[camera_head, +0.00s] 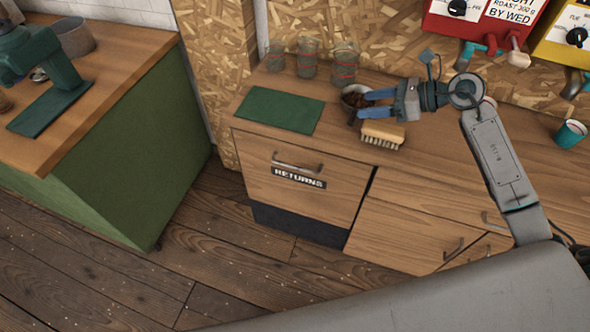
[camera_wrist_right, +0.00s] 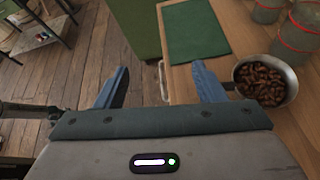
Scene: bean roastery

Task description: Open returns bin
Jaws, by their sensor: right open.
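The returns bin front (camera_head: 298,190) is a wooden panel with a dark RETURNS label and a metal bar handle (camera_head: 297,163) near its top. It stands closed, flush with the counter front. The handle also shows in the right wrist view (camera_wrist_right: 163,80), ahead of the fingers. My right gripper (camera_head: 363,104) is open and empty, above the counter beside a bowl of beans, to the right of the handle. In the right wrist view its two blue fingers (camera_wrist_right: 160,88) are spread wide. My left gripper is not in view.
A bowl of beans (camera_wrist_right: 266,80) and a wooden brush (camera_head: 383,133) are close to the right gripper. A green mat (camera_head: 281,110) lies on the counter; several glass jars (camera_head: 308,58) stand behind. Bare floor (camera_head: 215,235) lies before the bin.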

